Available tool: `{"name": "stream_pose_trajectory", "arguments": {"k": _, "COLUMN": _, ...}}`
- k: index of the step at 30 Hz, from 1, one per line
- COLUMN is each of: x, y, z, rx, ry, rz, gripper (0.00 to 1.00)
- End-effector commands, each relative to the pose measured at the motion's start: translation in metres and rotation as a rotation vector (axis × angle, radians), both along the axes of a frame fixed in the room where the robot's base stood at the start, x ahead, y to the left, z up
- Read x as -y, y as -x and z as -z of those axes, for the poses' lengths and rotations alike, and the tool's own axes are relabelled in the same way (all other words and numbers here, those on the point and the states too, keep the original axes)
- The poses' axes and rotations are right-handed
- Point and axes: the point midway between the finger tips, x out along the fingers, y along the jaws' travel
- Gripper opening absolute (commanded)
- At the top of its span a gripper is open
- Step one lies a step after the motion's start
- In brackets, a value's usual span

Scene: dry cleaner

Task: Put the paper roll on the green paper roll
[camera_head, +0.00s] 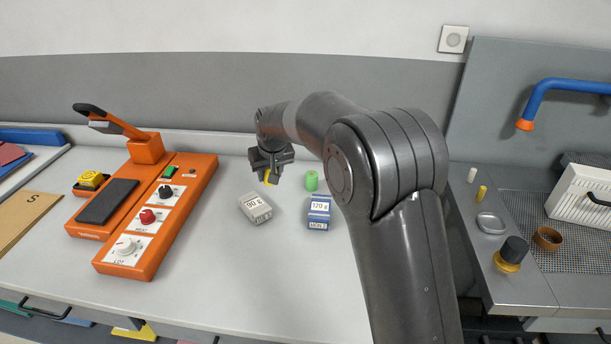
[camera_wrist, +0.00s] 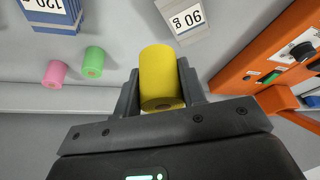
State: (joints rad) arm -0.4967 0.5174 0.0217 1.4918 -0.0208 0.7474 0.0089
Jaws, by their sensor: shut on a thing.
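My gripper (camera_head: 268,172) is shut on a yellow paper roll (camera_wrist: 161,78), which sits between the two fingers in the wrist view. In the head view only a small bit of the yellow roll (camera_head: 267,178) shows under the gripper. The green paper roll (camera_head: 311,181) stands on the counter to the right of my gripper. It also shows in the wrist view (camera_wrist: 94,60), left of the held roll and apart from it. A pink roll (camera_wrist: 55,73) stands beside the green one in the wrist view; in the head view I cannot see it.
A grey box marked 90 g (camera_head: 255,208) and a blue box marked 120 g (camera_head: 319,211) stand in front of the rolls on the counter (camera_head: 240,270). An orange machine (camera_head: 150,215) with a lever stands at left. The counter's front middle is clear.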

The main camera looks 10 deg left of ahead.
Motion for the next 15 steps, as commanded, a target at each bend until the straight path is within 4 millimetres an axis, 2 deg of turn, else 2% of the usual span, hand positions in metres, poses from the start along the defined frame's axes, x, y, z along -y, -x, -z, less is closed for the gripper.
{"name": "stream_pose_trajectory", "arguments": {"k": 1, "x": 0.021, "y": -0.016, "z": -0.004, "rx": 0.000, "ry": -0.002, "rz": 0.014, "gripper": 0.15}}
{"name": "stream_pose_trajectory", "arguments": {"k": 6, "x": 0.084, "y": -0.056, "z": -0.018, "rx": -0.002, "ry": -0.001, "rz": 0.032, "gripper": 0.15}}
{"name": "stream_pose_trajectory", "arguments": {"k": 12, "x": 0.155, "y": -0.091, "z": -0.033, "rx": -0.001, "ry": -0.004, "rz": 0.043, "gripper": 0.15}}
{"name": "stream_pose_trajectory", "arguments": {"k": 15, "x": 0.183, "y": -0.101, "z": -0.039, "rx": 0.001, "ry": -0.005, "rz": 0.044, "gripper": 0.15}}
